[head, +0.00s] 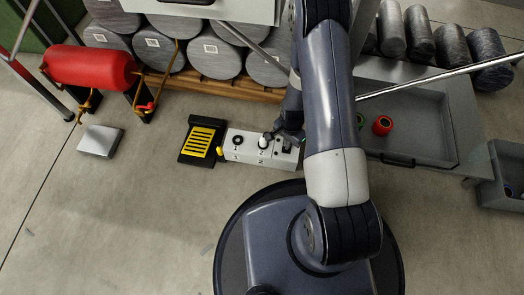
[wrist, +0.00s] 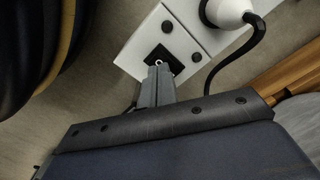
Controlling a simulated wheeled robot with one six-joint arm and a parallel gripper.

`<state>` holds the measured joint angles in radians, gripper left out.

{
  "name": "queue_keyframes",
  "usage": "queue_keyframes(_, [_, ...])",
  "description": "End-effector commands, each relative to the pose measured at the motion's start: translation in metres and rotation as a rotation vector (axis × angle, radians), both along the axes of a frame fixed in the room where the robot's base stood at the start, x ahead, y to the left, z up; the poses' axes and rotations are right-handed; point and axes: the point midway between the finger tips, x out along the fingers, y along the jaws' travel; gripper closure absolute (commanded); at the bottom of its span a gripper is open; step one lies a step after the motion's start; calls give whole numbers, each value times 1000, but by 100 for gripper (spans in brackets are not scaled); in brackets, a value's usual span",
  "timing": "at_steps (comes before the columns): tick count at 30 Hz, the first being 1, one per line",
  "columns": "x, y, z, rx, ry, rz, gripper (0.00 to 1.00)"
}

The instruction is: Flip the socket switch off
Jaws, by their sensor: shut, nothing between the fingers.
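The white socket strip (head: 247,158) lies on the floor, with a round black socket (head: 239,139) and a white plug (head: 264,141) on its top. A dark switch area (head: 287,147) is at its right end. In the wrist view the strip (wrist: 185,22) shows the black switch plate (wrist: 160,54) with a small pale ring mark. My gripper (wrist: 157,72) is shut and empty, its fingertips over the near part of that plate. They hide part of the switch; I cannot tell whether they touch it. In the head view my gripper (head: 290,133) is partly hidden by the arm.
A black cable (wrist: 246,45) runs from the plug (wrist: 228,10) close beside the strip. A black and yellow pad (head: 201,141) lies left of the strip. Wrapped rolls on a wooden pallet (head: 222,88) stand behind. A grey tray (head: 410,125) is at right. Floor at left front is clear.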

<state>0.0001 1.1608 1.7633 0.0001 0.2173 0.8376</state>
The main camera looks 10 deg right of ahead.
Motion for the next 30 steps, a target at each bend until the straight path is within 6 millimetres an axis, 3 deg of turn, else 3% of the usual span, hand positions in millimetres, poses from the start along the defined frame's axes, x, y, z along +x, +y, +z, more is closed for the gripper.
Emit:
queue_keyframes(18, [0, 0, 53, 0, -1, 0, 100])
queue_keyframes(30, [0, 0, 54, 0, 0, 0, 100])
